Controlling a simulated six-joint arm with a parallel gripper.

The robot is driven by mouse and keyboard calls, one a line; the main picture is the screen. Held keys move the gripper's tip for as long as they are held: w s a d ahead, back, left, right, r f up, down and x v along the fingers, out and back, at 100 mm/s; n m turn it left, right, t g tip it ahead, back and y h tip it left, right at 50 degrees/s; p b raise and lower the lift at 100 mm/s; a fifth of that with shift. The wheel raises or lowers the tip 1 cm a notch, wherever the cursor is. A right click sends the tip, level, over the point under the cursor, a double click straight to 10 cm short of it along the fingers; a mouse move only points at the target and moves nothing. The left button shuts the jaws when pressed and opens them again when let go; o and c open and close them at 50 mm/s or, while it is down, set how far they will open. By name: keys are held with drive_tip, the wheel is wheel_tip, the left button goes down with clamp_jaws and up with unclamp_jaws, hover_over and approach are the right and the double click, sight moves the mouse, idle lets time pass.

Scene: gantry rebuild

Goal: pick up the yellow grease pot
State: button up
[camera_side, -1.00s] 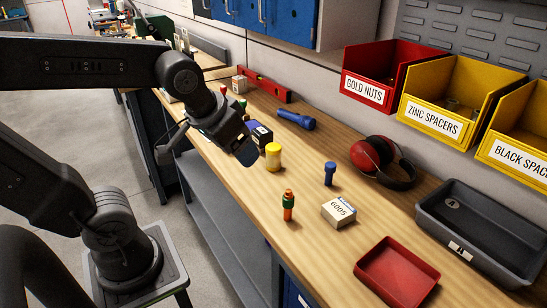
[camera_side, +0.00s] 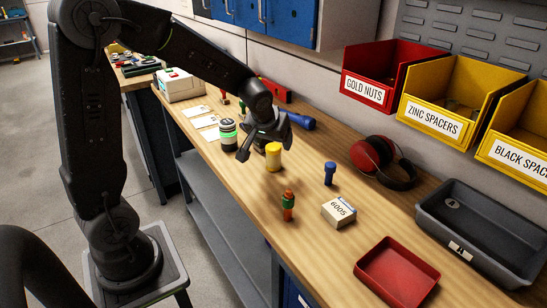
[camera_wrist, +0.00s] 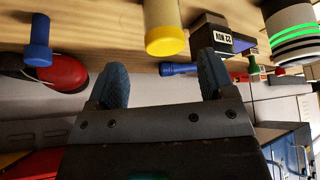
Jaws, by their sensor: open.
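The yellow grease pot (camera_side: 273,160) stands upright on the wooden bench. In the wrist view, the pot (camera_wrist: 166,40) is seen inverted at the top middle, with its yellow end towards my fingers. My gripper (camera_side: 265,144) is open and empty beside the pot in the side view. One finger shows to the left of the pot and the other behind it to the right. In the wrist view, my gripper (camera_wrist: 162,76) has its blue fingertips spread, with the pot lined up between them but beyond them. I see no contact.
A black-and-green striped jar (camera_side: 228,135) stands left of my gripper. A blue flashlight (camera_side: 301,121) lies behind it. A blue-topped piece (camera_side: 330,173), an orange-green bottle (camera_side: 288,205) and a 6005 box (camera_side: 339,213) stand to the right. A red tray (camera_side: 397,272) lies at the front.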

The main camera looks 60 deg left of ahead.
sight(274, 146)
drive_tip(key=shift+s+x, duration=0.1)
drive_tip(key=shift+x, duration=1.45)
drive_tip(key=shift+s+x, duration=0.15)
drive_tip(key=shift+x, duration=1.4)
drive_tip(key=shift+a, duration=0.15)
drive_tip(key=c, duration=1)
drive_tip(key=shift+c, duration=0.3)
drive_tip(key=shift+r, duration=0.15)
